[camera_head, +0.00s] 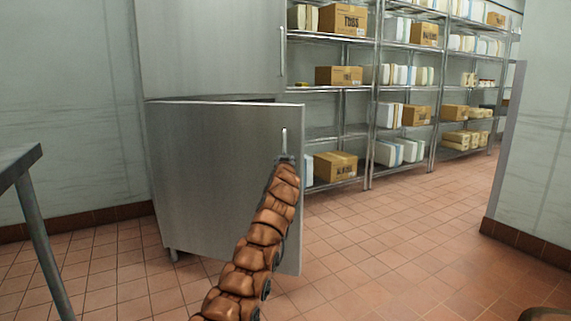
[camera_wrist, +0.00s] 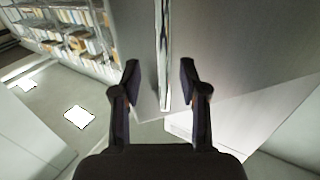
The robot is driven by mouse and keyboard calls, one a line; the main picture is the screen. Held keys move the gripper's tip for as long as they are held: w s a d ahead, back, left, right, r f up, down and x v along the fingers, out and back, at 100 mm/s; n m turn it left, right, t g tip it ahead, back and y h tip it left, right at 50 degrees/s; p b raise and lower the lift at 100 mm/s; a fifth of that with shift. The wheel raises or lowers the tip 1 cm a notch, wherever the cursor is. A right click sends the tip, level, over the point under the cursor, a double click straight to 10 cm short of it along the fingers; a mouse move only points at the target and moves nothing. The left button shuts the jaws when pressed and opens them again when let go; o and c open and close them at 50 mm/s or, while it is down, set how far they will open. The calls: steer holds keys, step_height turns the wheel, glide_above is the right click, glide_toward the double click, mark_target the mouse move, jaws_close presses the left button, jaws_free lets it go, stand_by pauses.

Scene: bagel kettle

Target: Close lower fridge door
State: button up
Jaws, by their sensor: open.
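The lower fridge door (camera_head: 210,185) is a grey metal panel, standing ajar; its free right edge juts out toward me past the upper fridge door. Its vertical bar handle (camera_head: 284,141) is near that edge. My brown jointed arm reaches up across the door's right part, and my gripper (camera_head: 285,160) is at the handle's lower end. In the wrist view, my gripper (camera_wrist: 160,88) is open, with one dark finger on each side of a bright vertical bar (camera_wrist: 164,55) that looks like the handle. I cannot tell whether either finger touches it.
The upper fridge door (camera_head: 210,50) looks shut. Metal shelves (camera_head: 372,95) with boxes stand behind and to the right. A metal table (camera_head: 20,165) is at the left edge. The tiled floor (camera_head: 390,240) right of the door is clear. A wall (camera_head: 535,130) stands at far right.

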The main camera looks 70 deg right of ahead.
steer(key=shift+v, duration=1.05)
steer(key=shift+r, duration=0.1)
steer(key=shift+c, duration=0.2)
